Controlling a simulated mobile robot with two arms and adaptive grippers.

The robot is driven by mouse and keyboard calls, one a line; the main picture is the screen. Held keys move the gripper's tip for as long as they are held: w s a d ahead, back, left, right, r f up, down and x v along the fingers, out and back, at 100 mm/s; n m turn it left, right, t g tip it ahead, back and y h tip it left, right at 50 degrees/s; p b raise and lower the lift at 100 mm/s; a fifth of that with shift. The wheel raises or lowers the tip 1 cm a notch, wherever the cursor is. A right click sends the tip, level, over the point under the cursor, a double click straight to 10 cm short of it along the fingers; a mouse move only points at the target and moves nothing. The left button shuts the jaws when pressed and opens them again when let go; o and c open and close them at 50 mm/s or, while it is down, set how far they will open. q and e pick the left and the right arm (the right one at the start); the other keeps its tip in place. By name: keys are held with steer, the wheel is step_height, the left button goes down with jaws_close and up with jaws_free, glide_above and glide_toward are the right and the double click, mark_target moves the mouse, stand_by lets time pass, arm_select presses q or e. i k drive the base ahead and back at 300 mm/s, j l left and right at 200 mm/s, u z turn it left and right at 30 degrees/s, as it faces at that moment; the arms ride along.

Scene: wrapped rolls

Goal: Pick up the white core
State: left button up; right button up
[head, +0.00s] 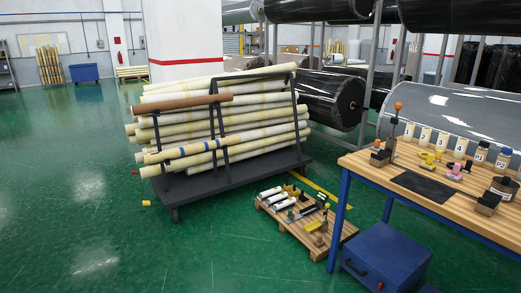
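No single white core stands out for certain. Short white rolls (280,204) lie on a low wooden pallet (318,252) on the floor, among small tools and other items. Long cream and off-white rolls (230,118) are stacked on a dark wheeled rack (240,176) left of the pallet, with one brown roll (183,103) on top near the front. Which of these is the white core, I cannot tell. Neither of my grippers shows in the head view.
A wooden workbench (380,170) with bottles, small tools and a black mat (425,186) stands at right, a blue cabinet (385,255) below it. Large black wrapped rolls (320,98) and a grey one (450,110) are behind. The green floor at left is mostly clear.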

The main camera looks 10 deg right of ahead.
mark_target(282, 204)
steer(key=i+l+z, duration=0.1)
steer(key=i+l, duration=0.15)
steer(key=i, duration=0.95)
steer(key=i+l+z, duration=0.1)
steer(key=i, duration=1.1)
steer(key=i+z, duration=0.1)
steer(key=i, duration=0.4)
steer(key=i+j+z, duration=0.1)
steer(key=i, duration=0.4)
steer(key=i+j+z, duration=0.1)
steer(key=i, duration=0.4)
steer(key=i+j, duration=0.3)
steer(key=i, duration=0.2)
steer(key=z, duration=0.05)
